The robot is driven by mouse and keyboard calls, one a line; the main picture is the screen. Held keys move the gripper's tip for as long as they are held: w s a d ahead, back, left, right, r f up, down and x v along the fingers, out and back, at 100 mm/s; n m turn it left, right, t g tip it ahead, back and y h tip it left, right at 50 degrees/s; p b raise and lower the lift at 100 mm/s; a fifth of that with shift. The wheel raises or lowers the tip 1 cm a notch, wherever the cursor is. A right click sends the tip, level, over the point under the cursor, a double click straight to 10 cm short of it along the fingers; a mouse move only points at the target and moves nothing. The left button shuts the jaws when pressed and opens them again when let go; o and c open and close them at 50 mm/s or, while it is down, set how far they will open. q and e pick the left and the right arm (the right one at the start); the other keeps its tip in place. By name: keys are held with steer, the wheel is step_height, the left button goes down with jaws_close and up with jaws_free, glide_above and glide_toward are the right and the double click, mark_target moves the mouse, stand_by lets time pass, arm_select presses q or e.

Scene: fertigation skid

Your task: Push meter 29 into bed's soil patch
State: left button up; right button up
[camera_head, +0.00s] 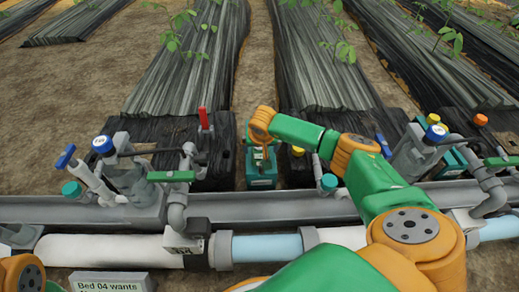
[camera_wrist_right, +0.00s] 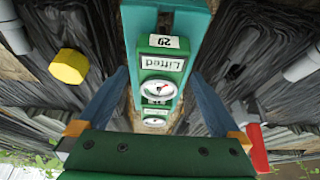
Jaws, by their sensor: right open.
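My right gripper (camera_wrist_right: 158,105) is open, with one blue finger on each side of the meter and gaps between. In the head view my right gripper (camera_head: 264,150) points down over the holder. My left gripper is out of view.
A red-handled piece (camera_head: 204,118) stands left of the holder and a yellow knob (camera_head: 297,151) right of it. A grey rail (camera_head: 270,207), pipes and valves (camera_head: 150,185) run across the front. A sign (camera_head: 110,283) begins "Bed 04 wants"; its lower text is cut off.

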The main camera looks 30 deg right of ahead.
steer(key=shift+w+d+f, duration=0.1)
steer(key=shift+f, duration=0.35)
steer(key=shift+r, duration=0.1)
steer(key=shift+c, duration=0.2)
